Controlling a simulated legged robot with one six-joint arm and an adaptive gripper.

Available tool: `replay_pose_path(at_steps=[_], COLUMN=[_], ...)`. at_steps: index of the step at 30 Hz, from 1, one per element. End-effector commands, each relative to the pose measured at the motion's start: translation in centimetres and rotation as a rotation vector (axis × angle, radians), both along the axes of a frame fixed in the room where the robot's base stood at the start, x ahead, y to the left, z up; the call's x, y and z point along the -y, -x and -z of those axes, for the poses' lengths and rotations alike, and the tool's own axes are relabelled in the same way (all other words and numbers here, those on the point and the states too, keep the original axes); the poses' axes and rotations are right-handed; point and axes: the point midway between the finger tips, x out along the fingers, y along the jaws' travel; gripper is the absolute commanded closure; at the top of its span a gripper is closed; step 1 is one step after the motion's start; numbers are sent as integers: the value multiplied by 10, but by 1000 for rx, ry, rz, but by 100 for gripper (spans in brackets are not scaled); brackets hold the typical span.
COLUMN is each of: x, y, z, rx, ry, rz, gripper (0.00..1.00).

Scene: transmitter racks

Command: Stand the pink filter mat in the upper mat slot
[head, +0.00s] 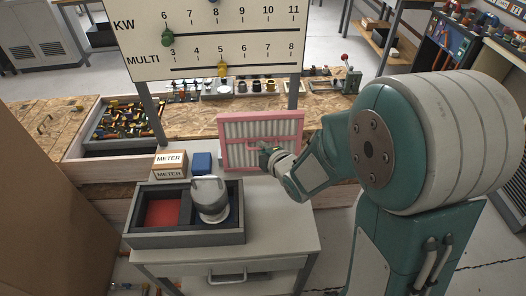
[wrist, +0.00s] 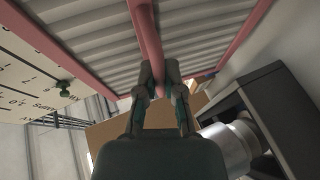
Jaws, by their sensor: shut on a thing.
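The pink filter mat (head: 247,130) has a pink frame around pale ribbed material. It stands roughly upright above the back of the small grey table in the head view. My gripper (head: 268,153) is at the near face of the mat. In the wrist view the two fingers of my gripper (wrist: 159,90) are shut on a pink bar of the mat (wrist: 147,38), with the ribbed panel behind. Whether the lower edge of the mat touches the table is hard to tell. I cannot make out the upper mat slot in either view.
On the grey table (head: 285,235) stands a dark tray (head: 190,238) with a red-floored compartment and a grey metal cylinder (head: 209,198). METER boxes (head: 170,163) and a blue box (head: 201,162) stand behind it. A scale board (head: 215,35) hangs above the wooden bench.

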Motion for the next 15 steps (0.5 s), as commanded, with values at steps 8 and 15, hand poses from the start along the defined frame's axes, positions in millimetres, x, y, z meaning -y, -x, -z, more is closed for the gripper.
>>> replay_pose_path(at_steps=[8, 15], x=[0, 3], y=[-15, -27], z=[-1, -1], rx=[3, 1], ry=[-1, -4], rz=[0, 0], gripper=[100, 100])
